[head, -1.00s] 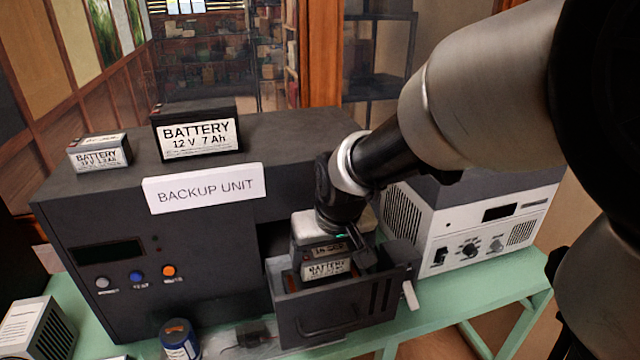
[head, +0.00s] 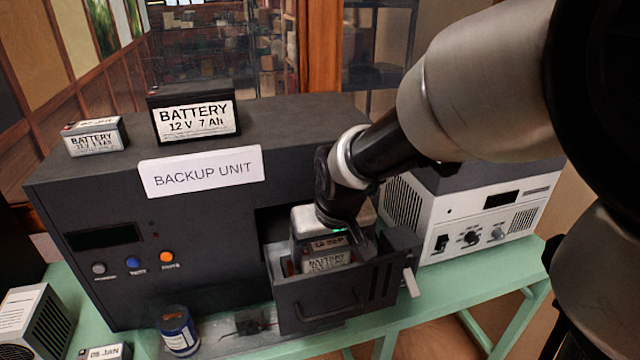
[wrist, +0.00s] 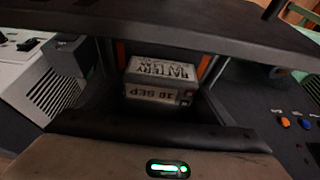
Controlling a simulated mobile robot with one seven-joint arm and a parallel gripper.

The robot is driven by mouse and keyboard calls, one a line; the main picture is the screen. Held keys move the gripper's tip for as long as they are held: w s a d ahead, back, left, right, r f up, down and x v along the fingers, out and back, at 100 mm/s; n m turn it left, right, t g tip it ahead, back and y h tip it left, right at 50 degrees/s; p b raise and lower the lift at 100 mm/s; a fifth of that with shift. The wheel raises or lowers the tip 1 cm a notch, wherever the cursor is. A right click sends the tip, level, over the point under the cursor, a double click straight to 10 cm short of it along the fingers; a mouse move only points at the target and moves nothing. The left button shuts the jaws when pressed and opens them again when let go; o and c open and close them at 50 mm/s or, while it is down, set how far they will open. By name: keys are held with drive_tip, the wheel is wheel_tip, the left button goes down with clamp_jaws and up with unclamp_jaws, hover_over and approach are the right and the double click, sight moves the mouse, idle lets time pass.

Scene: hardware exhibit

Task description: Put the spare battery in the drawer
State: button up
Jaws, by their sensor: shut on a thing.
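My gripper (head: 335,238) is shut on a small grey battery (head: 326,262) with a pale BATTERY label and a date label on top. The battery is upright, inside the open drawer (head: 345,305) of the backup unit, its lower part hidden behind the drawer front. The wrist view shows the battery (wrist: 160,78) between the dark drawer walls, its date reading like 16 SEP. I cannot tell whether it touches the drawer floor. A small battery (head: 95,137) and a larger 12 V 7 Ah battery (head: 193,112) stand on top of the unit.
The dark backup unit (head: 200,270) stands on a green bench (head: 480,280). A white instrument (head: 480,225) is close on the drawer's right. A blue can (head: 178,330), a box dated 05 JAN (head: 105,352) and a vented box (head: 35,320) are at the front left.

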drive_tip(key=shift+f, duration=0.3)
drive_tip(key=o, duration=1.6)
drive_tip(key=p+v, duration=0.2)
drive_tip(key=v, duration=1.5)
drive_tip(key=shift+s+r, duration=0.15)
drive_tip(key=shift+s, duration=0.05)
